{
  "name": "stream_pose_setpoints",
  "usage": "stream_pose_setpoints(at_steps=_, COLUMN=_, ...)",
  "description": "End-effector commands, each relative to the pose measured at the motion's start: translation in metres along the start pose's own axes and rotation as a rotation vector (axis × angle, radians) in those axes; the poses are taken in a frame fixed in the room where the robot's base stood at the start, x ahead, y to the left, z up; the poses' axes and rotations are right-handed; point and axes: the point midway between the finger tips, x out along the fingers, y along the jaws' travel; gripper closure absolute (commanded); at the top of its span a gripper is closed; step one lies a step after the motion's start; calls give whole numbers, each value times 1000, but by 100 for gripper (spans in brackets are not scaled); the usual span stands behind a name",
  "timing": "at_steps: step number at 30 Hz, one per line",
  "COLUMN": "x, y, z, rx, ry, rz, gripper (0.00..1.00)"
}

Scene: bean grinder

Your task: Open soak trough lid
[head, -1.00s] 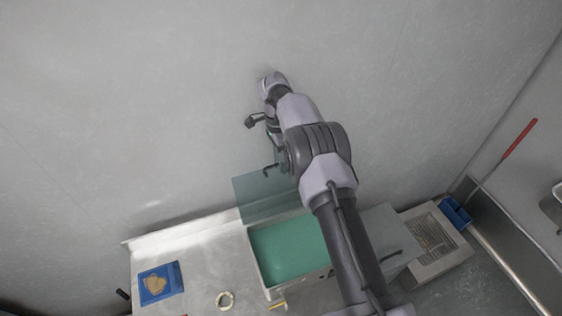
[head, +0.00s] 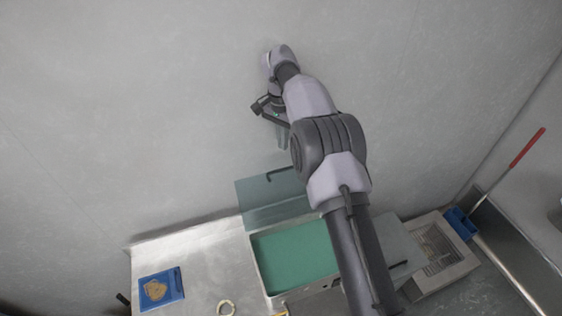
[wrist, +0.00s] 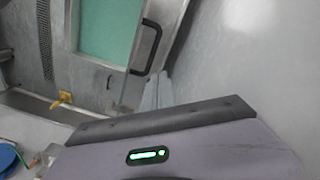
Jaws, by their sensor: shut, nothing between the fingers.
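The soak trough (head: 257,268) is an open box with green contents (head: 296,252). Its translucent grey lid (head: 262,200) stands raised at the back edge, towards the wall, with a dark bar handle (head: 284,173) near its upper edge. In the wrist view the handle (wrist: 150,48) shows above my fingers, with the green contents (wrist: 110,28) to its left. My gripper (head: 283,146) is shut and empty, above the lid and apart from the handle in the head view. Its fingers (wrist: 158,92) also show in the wrist view. My arm hides the trough's right part.
A blue tray (head: 176,280) with a tan heap and a pale ring (head: 225,308) lie on the metal counter (head: 205,262). A grated unit (head: 445,250) and a blue scoop-like thing (head: 460,223) with a red-handled rod (head: 527,146) are at right. The wall is close behind.

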Motion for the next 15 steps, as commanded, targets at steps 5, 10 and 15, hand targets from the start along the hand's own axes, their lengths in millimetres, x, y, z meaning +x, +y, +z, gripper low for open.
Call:
stream_pose_setpoints(at_steps=5, x=-3, y=-7, z=9, rx=-656, ry=188, rz=-168, gripper=100)
stream_pose_setpoints(at_steps=10, x=-14, y=-5, z=18, rx=-947, ry=329, rz=-216, gripper=100)
stream_pose_setpoints(at_steps=15, x=-3, y=-10, z=16, rx=-981, ry=344, rz=-217, gripper=100)
